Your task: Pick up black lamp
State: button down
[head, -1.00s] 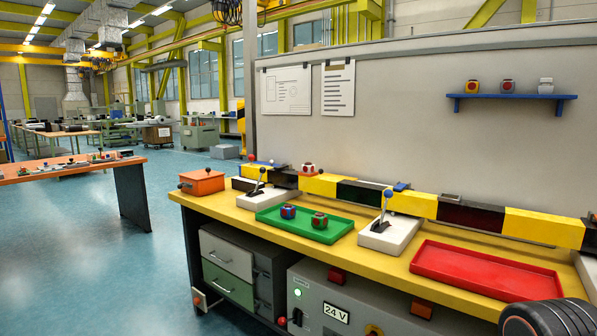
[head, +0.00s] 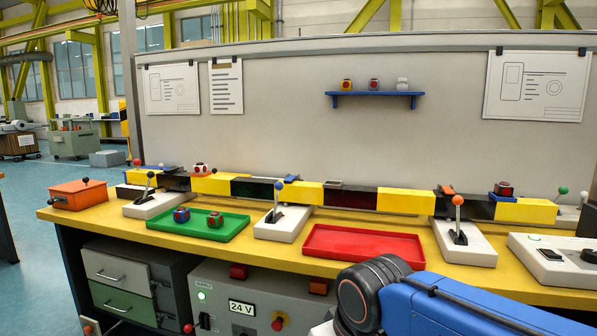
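A small dark block with red faces (head: 503,189) sits on the striped barrier beam at the right, on a small blue piece. It is the darkest of the small blocks, but I cannot tell if it is the black lamp. A red-and-blue block (head: 181,215) and a red-and-green block (head: 215,219) lie in the green tray (head: 160,226). A red-and-white block (head: 200,168) sits on the beam at the left. My blue arm with its black joint shows at the lower right, in front of the bench. My gripper is out of the picture.
The yellow bench (head: 90,218) carries an empty red tray (head: 364,243), an orange box (head: 78,194) and several white lever bases. A blue wall shelf (head: 375,95) holds three small blocks. The striped beam (head: 405,201) runs along the back of the bench.

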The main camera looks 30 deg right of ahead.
aim_at(499, 192)
jog(key=z, duration=1.9)
